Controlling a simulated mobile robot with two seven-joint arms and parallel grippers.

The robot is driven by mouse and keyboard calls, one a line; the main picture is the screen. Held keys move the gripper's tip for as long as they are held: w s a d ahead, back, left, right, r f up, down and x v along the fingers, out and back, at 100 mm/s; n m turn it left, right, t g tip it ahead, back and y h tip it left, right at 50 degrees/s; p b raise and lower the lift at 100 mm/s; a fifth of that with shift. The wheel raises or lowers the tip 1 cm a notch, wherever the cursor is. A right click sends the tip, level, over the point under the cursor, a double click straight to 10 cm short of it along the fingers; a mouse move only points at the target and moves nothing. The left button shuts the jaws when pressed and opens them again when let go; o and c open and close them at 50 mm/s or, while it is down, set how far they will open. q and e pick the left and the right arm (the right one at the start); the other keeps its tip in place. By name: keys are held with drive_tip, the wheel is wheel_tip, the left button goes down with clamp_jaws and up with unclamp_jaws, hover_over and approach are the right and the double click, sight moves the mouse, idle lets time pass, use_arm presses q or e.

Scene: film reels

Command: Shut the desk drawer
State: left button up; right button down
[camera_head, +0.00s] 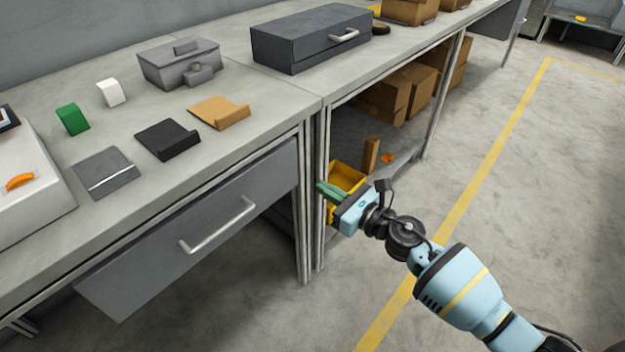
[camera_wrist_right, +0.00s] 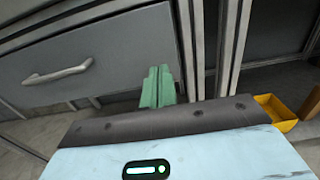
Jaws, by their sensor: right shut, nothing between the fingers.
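The desk drawer (camera_head: 150,270) is a wide grey front with a bar handle (camera_head: 217,225), under the left worktop. No inside of it shows, and I cannot tell whether it stands slightly out from the frame. It also shows in the right wrist view (camera_wrist_right: 110,52), with its handle (camera_wrist_right: 58,74) at the left. My right gripper (camera_head: 326,189) is shut and empty, to the right of the drawer beside the desk's leg posts, apart from the handle. Its green fingertips (camera_wrist_right: 158,82) show in front of the drawer's right end in the wrist view. My left gripper is out of view.
Metal posts (camera_head: 308,215) stand right of the drawer. A yellow bin (camera_head: 347,176) is behind my right gripper. The worktop holds a dark case (camera_head: 290,45), a grey box (camera_head: 170,72) and small blocks. The floor (camera_head: 500,180) in front is clear.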

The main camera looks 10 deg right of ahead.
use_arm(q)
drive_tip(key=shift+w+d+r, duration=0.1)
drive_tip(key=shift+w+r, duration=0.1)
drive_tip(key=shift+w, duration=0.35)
use_arm(e)
drive_tip(key=v, duration=0.5)
drive_tip(key=shift+s+d, duration=0.15)
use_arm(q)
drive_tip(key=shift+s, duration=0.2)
